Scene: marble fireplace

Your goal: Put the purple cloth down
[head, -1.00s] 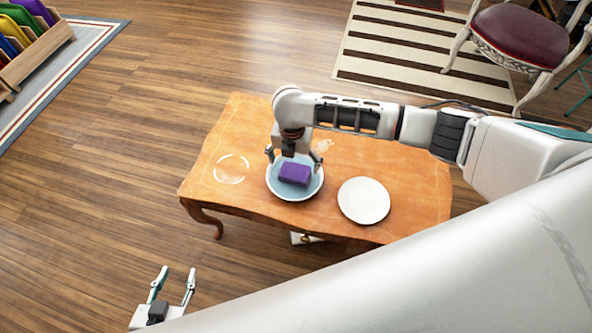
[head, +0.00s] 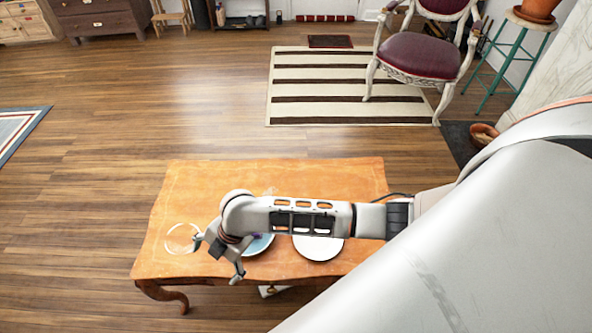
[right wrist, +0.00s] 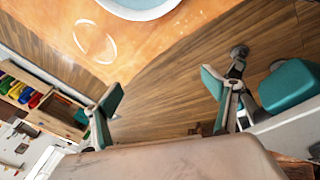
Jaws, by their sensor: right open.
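The blue bowl (head: 262,246) stands on the wooden table, partly hidden behind my right arm. A sliver of the purple cloth (head: 257,237) shows in it; the rest is hidden by the arm. My right gripper (head: 217,258) is open and empty, left of the bowl near the table's front edge. In the right wrist view the spread fingers of my right gripper (right wrist: 163,97) have nothing between them, and the bowl's pale rim (right wrist: 145,12) shows at the top. My left gripper is out of view.
A white plate (head: 318,248) lies right of the bowl, partly under my arm. A clear glass dish (head: 181,238) lies at the table's left. The back of the wooden table (head: 280,175) is clear. A red chair (head: 420,52) stands beyond on a striped rug.

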